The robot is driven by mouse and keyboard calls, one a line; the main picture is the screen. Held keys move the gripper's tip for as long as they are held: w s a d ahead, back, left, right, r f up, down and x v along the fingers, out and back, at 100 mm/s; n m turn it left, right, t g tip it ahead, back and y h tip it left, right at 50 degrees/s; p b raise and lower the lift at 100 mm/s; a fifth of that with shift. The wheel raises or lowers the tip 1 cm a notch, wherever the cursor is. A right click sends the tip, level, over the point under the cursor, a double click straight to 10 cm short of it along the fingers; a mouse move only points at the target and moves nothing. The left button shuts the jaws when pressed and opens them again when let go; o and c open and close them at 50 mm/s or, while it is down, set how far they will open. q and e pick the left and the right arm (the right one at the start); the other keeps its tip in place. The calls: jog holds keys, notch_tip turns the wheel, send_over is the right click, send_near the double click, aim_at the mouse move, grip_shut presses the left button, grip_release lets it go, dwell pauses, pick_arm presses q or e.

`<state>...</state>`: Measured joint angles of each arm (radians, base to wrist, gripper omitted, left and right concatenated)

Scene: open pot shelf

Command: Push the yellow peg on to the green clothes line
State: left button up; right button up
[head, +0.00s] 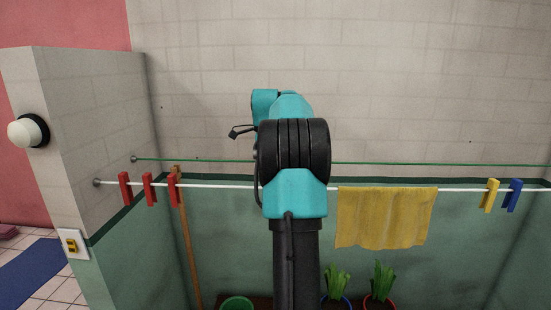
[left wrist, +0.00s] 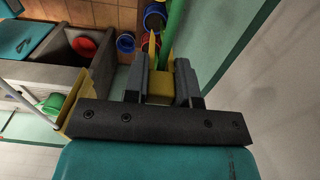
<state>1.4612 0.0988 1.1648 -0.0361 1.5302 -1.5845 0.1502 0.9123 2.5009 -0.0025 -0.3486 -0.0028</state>
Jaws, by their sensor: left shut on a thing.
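In the left wrist view my left gripper (left wrist: 161,80) is shut on a yellow peg (left wrist: 160,88), its two grey fingers on either side of it. The green clothes line (left wrist: 174,30) runs down from the top edge towards the peg and meets it in the picture. I cannot tell whether the line sits between the peg's legs or only behind them. In the head view the green line (head: 420,164) runs across the wall, behind the white line. My arm hides the gripper and held peg there. My right gripper is in neither view.
The white line (head: 230,187) carries red pegs (head: 149,189), a yellow cloth (head: 385,217), another yellow peg (head: 489,195) and a blue peg (head: 512,195). Plants (head: 380,282) and a wooden pole (head: 187,240) stand below. A tiled side wall (head: 100,120) is at left.

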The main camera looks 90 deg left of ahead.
pick_arm(q)
jog(key=o, duration=1)
jog(key=shift+r, duration=0.1)
jog(key=shift+r, duration=5.9)
jog(key=shift+w, duration=0.1)
